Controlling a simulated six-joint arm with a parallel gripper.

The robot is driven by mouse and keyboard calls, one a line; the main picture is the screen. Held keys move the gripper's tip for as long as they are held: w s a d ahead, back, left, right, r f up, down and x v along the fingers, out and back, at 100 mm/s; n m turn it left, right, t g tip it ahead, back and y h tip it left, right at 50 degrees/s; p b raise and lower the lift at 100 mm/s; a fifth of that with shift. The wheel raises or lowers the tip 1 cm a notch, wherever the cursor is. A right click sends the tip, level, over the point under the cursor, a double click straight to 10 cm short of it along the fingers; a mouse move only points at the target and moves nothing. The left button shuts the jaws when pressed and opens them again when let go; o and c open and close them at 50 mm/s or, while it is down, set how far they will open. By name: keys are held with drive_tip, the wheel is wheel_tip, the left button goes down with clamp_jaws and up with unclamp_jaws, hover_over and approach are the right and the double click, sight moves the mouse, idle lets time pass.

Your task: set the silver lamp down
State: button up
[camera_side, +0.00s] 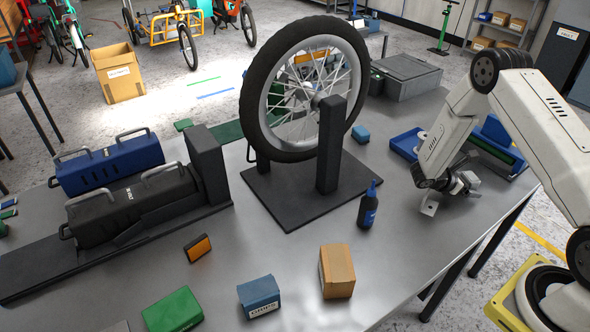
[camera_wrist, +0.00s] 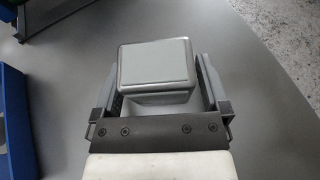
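The silver lamp (camera_wrist: 156,64) is a grey, box-shaped piece with rounded edges in the wrist view. The arm and fingers hide much of the lamp there. I cannot tell whether its underside touches the bench.
A blue tray (camera_side: 405,145) lies left of my gripper. A dark blue bottle (camera_side: 368,208) and a wheel (camera_side: 258,95) on a black stand (camera_side: 328,150) are farther left. A small light bracket (camera_side: 428,208) lies just below my gripper. Bare bench (camera_side: 400,245) shows in front.

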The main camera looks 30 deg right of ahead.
drive_tip(key=shift+r, duration=0.2)
drive_tip(key=shift+w+a+r, duration=0.1)
drive_tip(key=shift+w+a, duration=0.05)
drive_tip(key=shift+a, duration=0.15)
drive_tip(key=v, duration=0.2)
drive_tip(key=shift+a+r, duration=0.15)
drive_tip(key=shift+r, duration=0.2)
wheel_tip(320, 180, up, 4)
drive_tip(key=shift+f, duration=0.1)
drive_tip(key=shift+r, duration=1.3)
drive_tip(key=s+a+r+m+t+y, duration=0.1)
drive_tip(key=a+m+y, duration=0.3)
drive_tip(key=a, duration=0.5)
drive_tip(key=s+a+r+m+t+y, duration=0.2)
drive_tip(key=a+r+m+t+y, duration=0.2)
drive_tip(key=a, duration=0.6)
drive_tip(key=s+a+r+m+t+y, duration=0.1)
drive_tip(key=a+r+m+t+y, duration=0.1)
drive_tip(key=a, duration=0.7)
drive_tip(key=r+m+y, duration=0.1)
drive_tip(key=m+y, duration=0.1)
drive_tip(key=m, duration=0.1)
drive_tip(key=shift+a+t, duration=0.2)
drive_tip(key=shift+t, duration=0.1)
